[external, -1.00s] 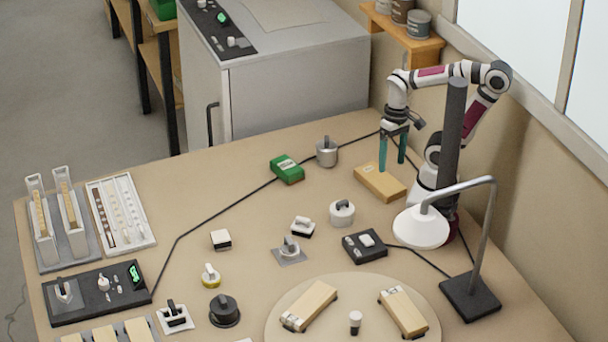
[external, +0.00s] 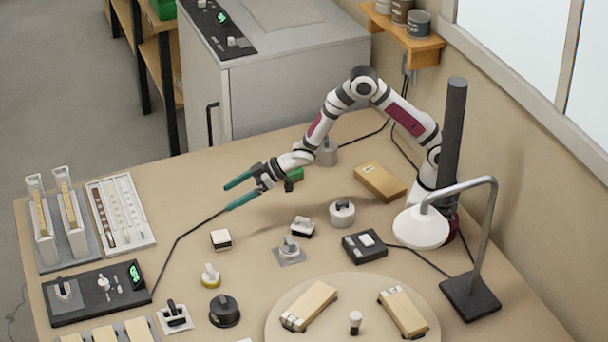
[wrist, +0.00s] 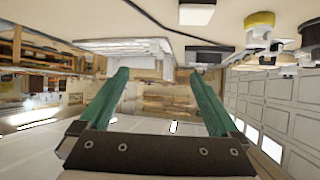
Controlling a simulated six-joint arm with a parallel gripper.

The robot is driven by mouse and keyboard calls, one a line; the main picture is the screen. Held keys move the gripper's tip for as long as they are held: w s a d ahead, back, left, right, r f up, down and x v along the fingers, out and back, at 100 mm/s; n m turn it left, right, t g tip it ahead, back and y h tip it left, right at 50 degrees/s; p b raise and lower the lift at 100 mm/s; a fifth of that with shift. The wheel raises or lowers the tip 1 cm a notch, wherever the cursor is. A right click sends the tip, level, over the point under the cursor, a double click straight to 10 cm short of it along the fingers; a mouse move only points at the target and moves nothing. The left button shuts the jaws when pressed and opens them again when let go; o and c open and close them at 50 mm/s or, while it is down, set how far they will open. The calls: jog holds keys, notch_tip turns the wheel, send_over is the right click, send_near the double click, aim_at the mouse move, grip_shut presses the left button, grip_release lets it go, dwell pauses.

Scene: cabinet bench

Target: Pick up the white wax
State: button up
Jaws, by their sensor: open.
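I cannot tell for sure which piece is the white wax. The white tray (external: 148,236) at the left holds rows of small dark brown and pale pieces, too small to make out singly. My gripper (external: 231,193) is open and empty, above the bench and pointing left, to the right of the tray and behind the white block. In the wrist view my two teal fingers (wrist: 158,80) are spread apart with nothing between them.
Two upright holders (external: 75,238) stand left of the tray. A black control box (external: 122,290) with a cable lies in front. A lamp (external: 422,228) and round board (external: 350,300) are at right.

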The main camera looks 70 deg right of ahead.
aim_at(220, 235)
jog(key=a+f, duration=0.1)
jog(key=f, duration=0.2)
jog(key=a+f+n+y, duration=0.1)
jog(key=a+f, duration=0.1)
jog(key=f, duration=0.1)
jog(key=a+f+n+y, duration=0.1)
jog(key=a+f, duration=0.1)
jog(key=f, duration=0.1)
jog(key=shift+s, duration=0.2)
jog(key=shift+w+a+f+y, duration=0.3)
jog(key=shift+w+a+f, duration=0.45)
jog(key=shift+w, duration=0.15)
jog(key=shift+w+a+f, duration=0.1)
jog(key=shift+w+a, duration=0.05)
jog(key=shift+w, duration=0.05)
jog(key=c, duration=1.5)
